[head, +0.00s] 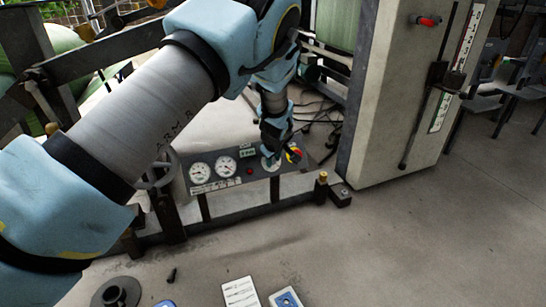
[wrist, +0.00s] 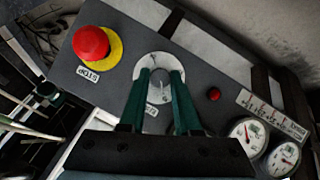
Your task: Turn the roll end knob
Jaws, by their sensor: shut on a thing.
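The roll end knob (wrist: 158,93) sits on a round pale dial on a dark sloping control panel (wrist: 112,95). In the wrist view, the two green fingers of my gripper (wrist: 161,75) reach down onto the dial, one on each side of the knob, and are shut on it. The fingers cover parts of the knob and dial. In the head view, my gripper (head: 271,155) is at the right part of the panel (head: 232,182), and the knob is mostly hidden behind it.
A red emergency stop button (wrist: 91,43) on a yellow disc is close beside the knob. A small red button (wrist: 214,94) and two round gauges (wrist: 247,133) are on the other side. A tall grey cabinet (head: 385,110) stands right of the panel.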

